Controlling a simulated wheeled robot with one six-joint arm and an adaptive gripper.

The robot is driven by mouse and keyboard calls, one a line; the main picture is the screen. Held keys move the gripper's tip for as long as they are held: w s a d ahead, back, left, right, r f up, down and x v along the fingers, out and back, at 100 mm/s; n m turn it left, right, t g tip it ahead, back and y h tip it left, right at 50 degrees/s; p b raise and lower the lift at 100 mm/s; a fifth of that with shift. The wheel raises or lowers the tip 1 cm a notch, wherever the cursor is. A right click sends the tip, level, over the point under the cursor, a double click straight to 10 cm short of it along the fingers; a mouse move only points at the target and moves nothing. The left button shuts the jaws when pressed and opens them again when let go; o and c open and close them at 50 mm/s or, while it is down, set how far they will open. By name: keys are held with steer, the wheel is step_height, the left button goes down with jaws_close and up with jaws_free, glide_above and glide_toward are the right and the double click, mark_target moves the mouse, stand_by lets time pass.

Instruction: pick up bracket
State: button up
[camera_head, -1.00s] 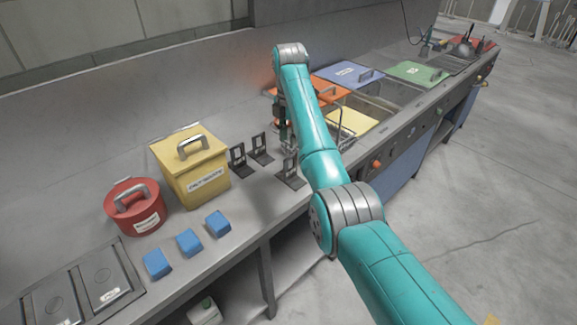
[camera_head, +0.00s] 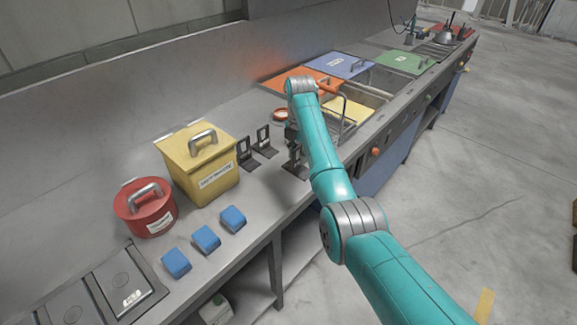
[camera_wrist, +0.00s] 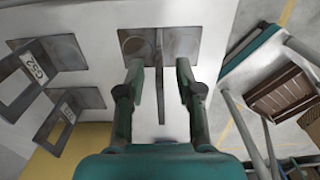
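Three dark brackets with upright plates stand on the grey counter. The nearest bracket (camera_head: 297,172) is at the counter's front edge, partly hidden by my gripper (camera_head: 293,146). In the wrist view, this bracket's base plate (camera_wrist: 183,43) lies flat and its upright plate is seen edge-on between the fingers of my gripper (camera_wrist: 160,76). The fingers are open, one on each side, with visible gaps to the plate. The other two brackets (camera_head: 245,155) (camera_head: 264,143) stand to the left; in the wrist view they show at left, with labels (camera_wrist: 34,68) (camera_wrist: 67,114).
A yellow lidded box (camera_head: 202,165), a red lidded pot (camera_head: 146,208) and several blue blocks (camera_head: 206,238) stand left on the counter. Orange (camera_head: 312,80), blue (camera_head: 340,65) and green (camera_head: 402,62) lidded bins lie beyond my arm. Open floor is at right.

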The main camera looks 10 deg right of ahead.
steer(key=shift+d+f, duration=0.1)
steer(key=shift+d, duration=0.05)
steer(key=shift+c, duration=0.2)
jaws_close()
